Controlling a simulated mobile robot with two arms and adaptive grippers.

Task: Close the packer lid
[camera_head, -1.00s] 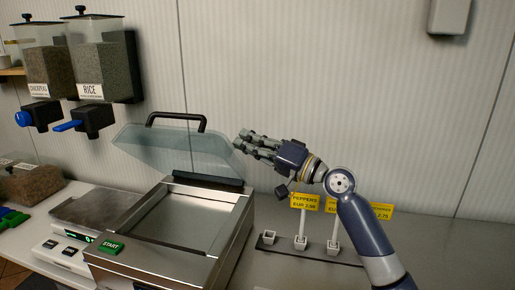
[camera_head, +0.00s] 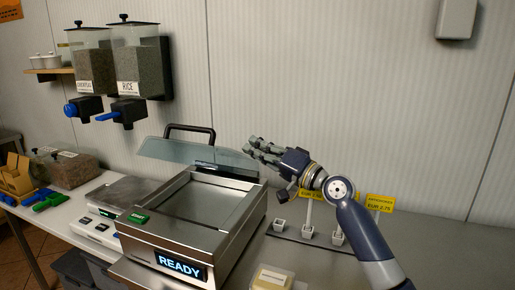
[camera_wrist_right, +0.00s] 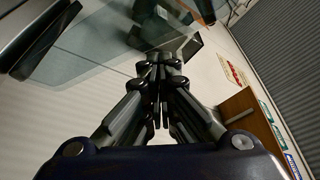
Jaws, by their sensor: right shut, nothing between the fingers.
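The packer (camera_head: 195,220) is a steel box on the counter with a green START button (camera_head: 139,218) and a display reading READY. Its clear lid (camera_head: 190,151) with a black handle (camera_head: 190,129) stands raised and tilted at the back. My right gripper (camera_head: 250,147) is shut and empty at the lid's right edge in the head view; I cannot tell whether it touches. In the right wrist view the shut fingers (camera_wrist_right: 160,62) lie before the clear lid panel (camera_wrist_right: 85,45). My left gripper is not in view.
Rice and another dispenser (camera_head: 140,65) hang on the wall at the back left. A scale (camera_head: 100,210) stands left of the packer. Price-tag holders (camera_head: 308,232) stand to its right, below my right arm. A pale block (camera_head: 272,279) lies at the front.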

